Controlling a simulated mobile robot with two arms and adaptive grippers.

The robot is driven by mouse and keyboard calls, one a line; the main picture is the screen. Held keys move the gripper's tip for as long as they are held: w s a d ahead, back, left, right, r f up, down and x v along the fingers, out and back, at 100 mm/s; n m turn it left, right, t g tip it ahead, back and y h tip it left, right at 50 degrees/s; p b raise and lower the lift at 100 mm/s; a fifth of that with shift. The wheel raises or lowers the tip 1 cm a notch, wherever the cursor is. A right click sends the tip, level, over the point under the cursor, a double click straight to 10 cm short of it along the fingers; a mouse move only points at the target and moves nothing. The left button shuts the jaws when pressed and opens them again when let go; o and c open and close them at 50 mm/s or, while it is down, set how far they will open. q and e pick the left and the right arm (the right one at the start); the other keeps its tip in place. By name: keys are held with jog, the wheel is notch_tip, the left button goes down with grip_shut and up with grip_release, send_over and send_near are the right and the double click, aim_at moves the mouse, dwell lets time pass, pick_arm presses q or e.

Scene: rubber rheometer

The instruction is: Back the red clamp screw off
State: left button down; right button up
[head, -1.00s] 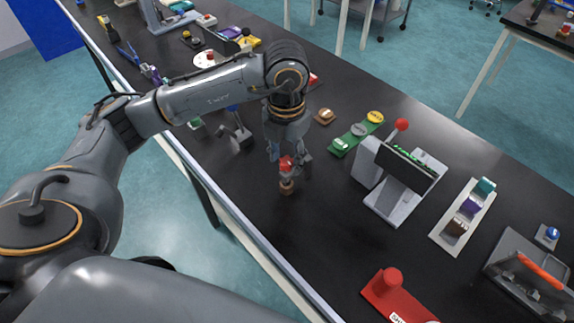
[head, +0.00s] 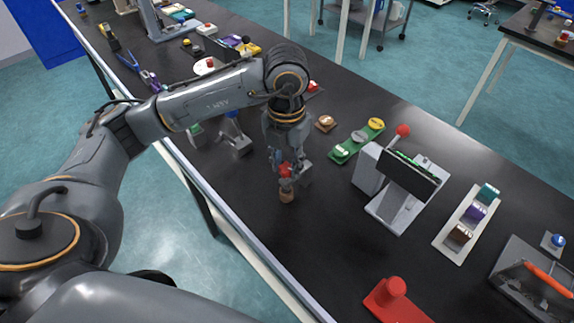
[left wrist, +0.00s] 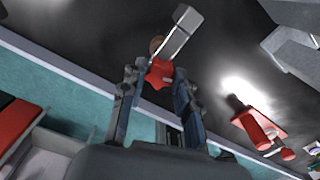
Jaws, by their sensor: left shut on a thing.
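The red clamp screw (head: 286,170) is a red knob above a small brown cylinder (head: 287,196), with a grey block (head: 306,174) beside it. My left gripper (head: 284,165) reaches down from above and is shut on the red screw. In the left wrist view, the red screw (left wrist: 159,73) sits between the two fingertips (left wrist: 157,80), with the long grey block (left wrist: 180,35) and part of the brown piece beyond it. The fingers partly hide the screw in the head view. My right gripper is not in view.
A grey device with a red-knobbed lever (head: 403,130) stands to the right on the black bench. A green strip (head: 343,152), a white rack (head: 452,248) and a red stand (head: 385,312) lie around. A grey fixture (head: 236,140) is to the left.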

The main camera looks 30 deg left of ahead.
pick_arm(q)
jog(key=shift+n, duration=0.6)
jog(key=n, duration=0.4)
jog(key=shift+n, duration=0.3)
jog(key=n+p, duration=0.1)
jog(key=n, duration=0.2)
jog(key=shift+n, duration=0.8)
